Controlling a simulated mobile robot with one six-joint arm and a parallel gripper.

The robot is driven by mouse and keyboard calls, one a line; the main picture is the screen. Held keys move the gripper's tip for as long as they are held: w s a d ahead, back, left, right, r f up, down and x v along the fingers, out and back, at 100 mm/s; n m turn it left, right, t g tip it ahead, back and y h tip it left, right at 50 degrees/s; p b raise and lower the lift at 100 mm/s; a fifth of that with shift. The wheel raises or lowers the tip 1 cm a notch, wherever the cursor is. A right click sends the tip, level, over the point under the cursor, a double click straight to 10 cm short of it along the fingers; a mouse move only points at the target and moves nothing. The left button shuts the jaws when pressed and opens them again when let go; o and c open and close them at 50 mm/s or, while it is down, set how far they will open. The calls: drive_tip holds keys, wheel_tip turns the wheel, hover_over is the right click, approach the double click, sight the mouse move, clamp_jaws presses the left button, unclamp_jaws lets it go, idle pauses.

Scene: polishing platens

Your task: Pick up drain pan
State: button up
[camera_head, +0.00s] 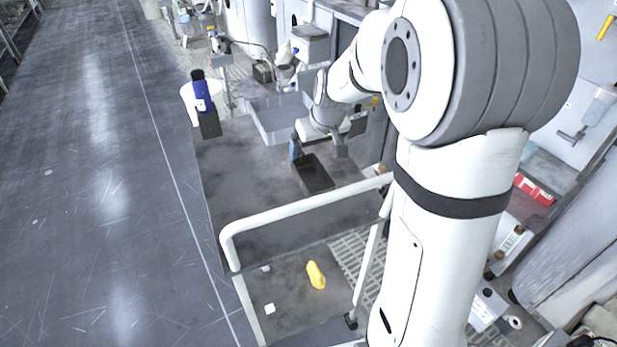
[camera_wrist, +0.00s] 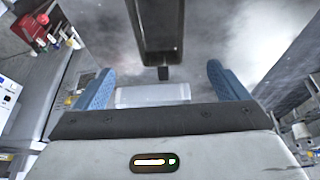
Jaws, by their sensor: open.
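A dark, open-topped rectangular pan (camera_head: 313,174), which I take to be the drain pan, lies on the stained grey floor in the head view. In the wrist view the dark pan (camera_wrist: 160,25) is at top centre, with a short tab at its near end. My gripper (camera_head: 318,148) is just behind the pan's far end in the head view. In the wrist view my gripper (camera_wrist: 162,84) has its two blue fingers spread wide, with nothing held between them. The pan's end lies ahead of the gap, and I see no contact.
A larger pale grey tray (camera_head: 272,138) sits behind the pan; a whitish box-like shape (camera_wrist: 153,95) shows between the fingers. A white rail (camera_head: 300,207) stands in front. A yellow object (camera_head: 316,275) lies on the floor. Open floor is at left.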

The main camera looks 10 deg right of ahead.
sight(308, 176)
drive_tip(key=b+x, duration=0.1)
drive_tip(key=x, duration=0.2)
drive_tip(key=b+x, duration=0.1)
drive_tip(key=x, duration=0.7)
drive_tip(key=shift+s+f+b, duration=0.3)
drive_tip(key=shift+f+b, duration=0.05)
drive_tip(key=shift+b, duration=0.05)
drive_tip(key=shift+f+b, duration=0.25)
drive_tip(key=shift+b, duration=0.1)
drive_tip(key=shift+c, duration=0.3)
drive_tip(key=c, duration=1.1)
